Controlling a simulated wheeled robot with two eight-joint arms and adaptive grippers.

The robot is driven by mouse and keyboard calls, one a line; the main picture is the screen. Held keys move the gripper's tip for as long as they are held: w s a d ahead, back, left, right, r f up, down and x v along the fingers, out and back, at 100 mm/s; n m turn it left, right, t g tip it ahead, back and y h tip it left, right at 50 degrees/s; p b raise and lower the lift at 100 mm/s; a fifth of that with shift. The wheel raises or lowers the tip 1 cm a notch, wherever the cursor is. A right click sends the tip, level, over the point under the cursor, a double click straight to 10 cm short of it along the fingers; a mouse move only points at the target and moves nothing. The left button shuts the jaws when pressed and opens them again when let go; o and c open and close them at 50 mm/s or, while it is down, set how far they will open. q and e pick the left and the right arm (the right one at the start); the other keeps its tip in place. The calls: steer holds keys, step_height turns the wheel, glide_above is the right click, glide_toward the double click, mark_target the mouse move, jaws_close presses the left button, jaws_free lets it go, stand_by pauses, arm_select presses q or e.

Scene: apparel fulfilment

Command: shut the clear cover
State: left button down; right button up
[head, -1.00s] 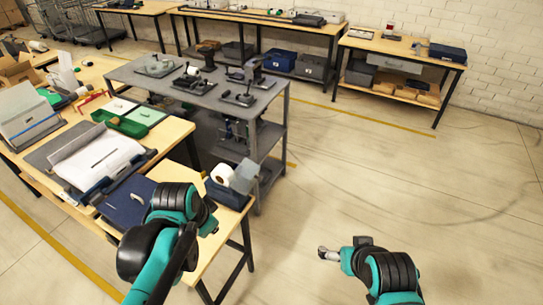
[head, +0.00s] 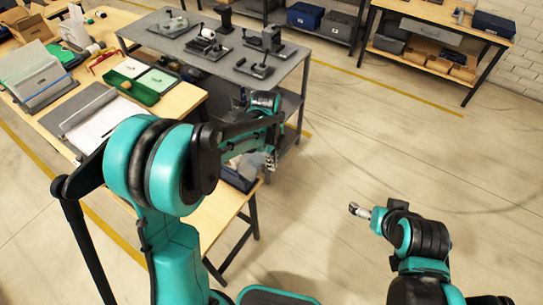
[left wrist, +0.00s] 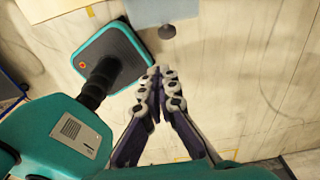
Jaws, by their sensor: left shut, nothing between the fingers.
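The blue box (head: 236,180) sits at the near right end of the wooden table, mostly hidden behind my left arm. A small pale, see-through piece (head: 252,163) shows at its right side, beside my left gripper; I take it for the clear cover, but its angle cannot be told. My left gripper (head: 271,161) points down near the right side of the box. In the left wrist view its fingers (left wrist: 160,88) are shut and empty, with floor behind them. My right gripper (head: 356,210) is over open floor, too small to read.
A grey metal table (head: 180,42) with several black devices stands behind the box. A green tray (head: 133,88) and a white sheet (head: 98,125) lie on the wooden table (head: 190,100). The floor (head: 330,150) at the right is clear.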

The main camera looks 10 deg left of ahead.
mark_target(264, 165)
arm_select(q)
steer(key=f, duration=0.1)
steer(key=a+f, duration=0.1)
steer(key=w+a+f, duration=0.1)
steer(key=f, duration=0.1)
steer(key=shift+a+f+b, duration=0.1)
steer(key=shift+b, duration=0.2)
steer(key=shift+w+a+r, duration=0.1)
steer(key=shift+a+r, duration=0.1)
steer(key=shift+a, duration=0.35)
steer(key=shift+r, duration=0.1)
